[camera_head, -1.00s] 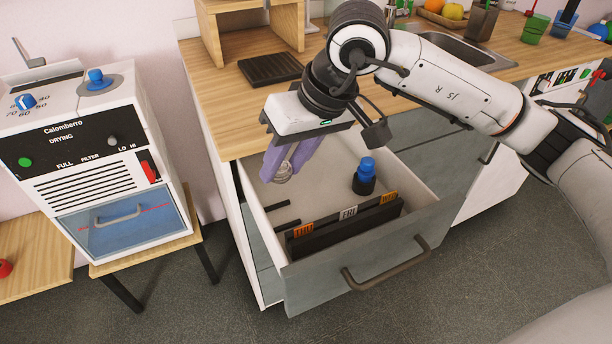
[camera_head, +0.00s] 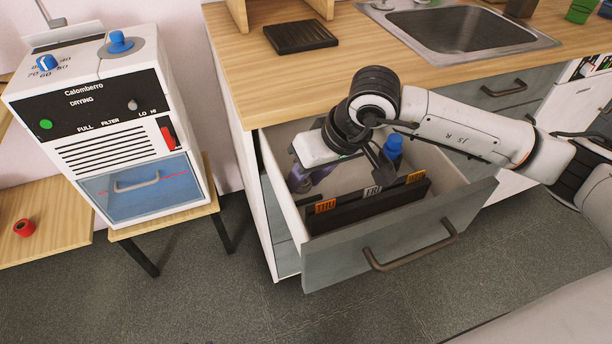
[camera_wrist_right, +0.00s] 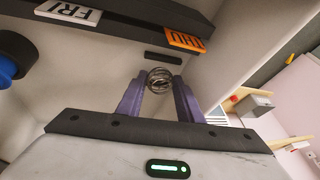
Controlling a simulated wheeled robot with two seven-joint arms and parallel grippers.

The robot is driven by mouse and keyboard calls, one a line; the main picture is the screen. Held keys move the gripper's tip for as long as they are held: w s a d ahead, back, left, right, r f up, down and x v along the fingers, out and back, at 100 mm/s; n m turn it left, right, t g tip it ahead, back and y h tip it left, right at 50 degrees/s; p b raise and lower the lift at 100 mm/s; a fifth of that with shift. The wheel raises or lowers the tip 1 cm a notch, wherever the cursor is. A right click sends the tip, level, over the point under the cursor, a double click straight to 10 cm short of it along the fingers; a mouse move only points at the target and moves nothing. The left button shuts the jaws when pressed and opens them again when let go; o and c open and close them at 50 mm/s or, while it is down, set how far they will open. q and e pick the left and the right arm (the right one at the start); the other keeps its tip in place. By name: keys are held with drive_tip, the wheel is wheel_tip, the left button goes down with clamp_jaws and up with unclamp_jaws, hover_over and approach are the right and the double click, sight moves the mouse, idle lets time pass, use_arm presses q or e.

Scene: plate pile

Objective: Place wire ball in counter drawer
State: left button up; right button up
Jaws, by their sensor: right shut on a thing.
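My right gripper (camera_head: 307,182) is down inside the open counter drawer (camera_head: 400,240), at its left part. In the right wrist view the purple fingers of my right gripper (camera_wrist_right: 160,95) are shut on the wire ball (camera_wrist_right: 160,80), a small round ball of dark metal wire, held at the fingertips. The drawer floor and wall show behind the ball; I cannot tell whether the ball touches the floor. The ball is hidden in the head view. My left gripper is not in view.
A drying machine (camera_head: 110,130) stands at left. The counter (camera_head: 370,60) is above, with a sink (camera_head: 460,28).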

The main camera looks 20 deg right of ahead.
drive_tip(key=shift+f+b, duration=0.2)
drive_tip(key=shift+b, duration=0.15)
drive_tip(key=o, duration=0.8)
drive_tip(key=shift+r, duration=0.1)
drive_tip(key=shift+o, duration=0.2)
drive_tip(key=shift+d+r+p, duration=0.1)
drive_tip(key=shift+r+p, duration=0.3)
drive_tip(key=shift+r, duration=0.1)
drive_tip(key=v, duration=1.1)
drive_tip(key=shift+r, duration=0.15)
drive_tip(key=shift+s, duration=0.15)
